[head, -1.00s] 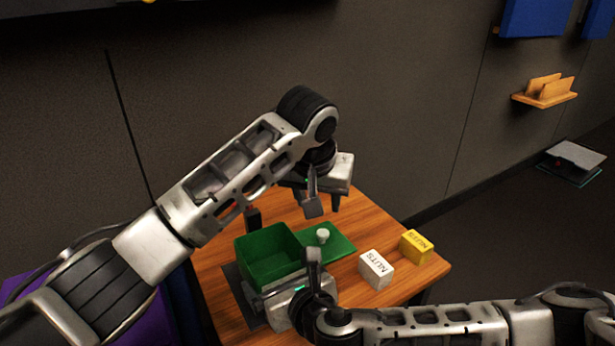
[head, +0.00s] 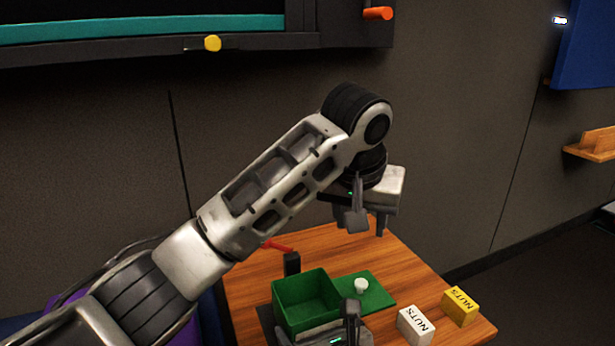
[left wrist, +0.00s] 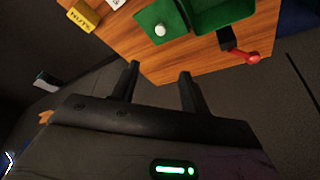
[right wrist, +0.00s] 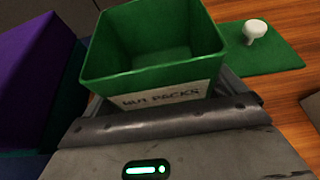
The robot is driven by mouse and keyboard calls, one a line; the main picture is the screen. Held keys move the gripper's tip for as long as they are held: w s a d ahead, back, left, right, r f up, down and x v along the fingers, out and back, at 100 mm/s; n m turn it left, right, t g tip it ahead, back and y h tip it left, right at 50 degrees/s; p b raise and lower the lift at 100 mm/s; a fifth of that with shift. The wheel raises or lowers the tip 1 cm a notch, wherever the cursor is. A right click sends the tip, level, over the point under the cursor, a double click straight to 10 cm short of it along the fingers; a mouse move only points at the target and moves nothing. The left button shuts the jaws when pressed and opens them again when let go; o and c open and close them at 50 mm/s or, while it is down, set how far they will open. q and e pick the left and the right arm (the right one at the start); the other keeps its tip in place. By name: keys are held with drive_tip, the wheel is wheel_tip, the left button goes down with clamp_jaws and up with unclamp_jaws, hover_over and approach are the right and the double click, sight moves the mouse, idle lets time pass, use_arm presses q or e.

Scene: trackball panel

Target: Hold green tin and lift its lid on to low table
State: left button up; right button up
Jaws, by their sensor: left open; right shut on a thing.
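The green tin (head: 305,299) stands upright and open at the top, near the front of the low table (head: 420,275). Its "NUT PACKS" label faces the right wrist camera (right wrist: 170,97). My right gripper (head: 318,331) is shut on the tin; the tin hides part of its fingers. The flat green lid (head: 380,293) with its white knob (head: 361,286) lies on the table just right of the tin. My left gripper (head: 368,222) is open and empty, above and apart from the lid. The lid also shows beyond its fingers in the left wrist view (left wrist: 180,18).
A white NUTS box (head: 416,325) and a yellow NUTS box (head: 460,306) stand right of the lid. A black post (head: 291,263) with a red handle (head: 279,246) stands behind the tin. Bare tabletop lies behind the lid.

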use_arm(q)
drive_tip(key=v, duration=0.3)
drive_tip(key=shift+w+r, duration=0.1)
drive_tip(key=shift+r, duration=0.25)
use_arm(e)
drive_tip(key=o, duration=0.7)
drive_tip(key=v, duration=1.2)
use_arm(q)
drive_tip(key=shift+r+p, duration=1.5)
use_arm(e)
drive_tip(key=shift+v, duration=3.05)
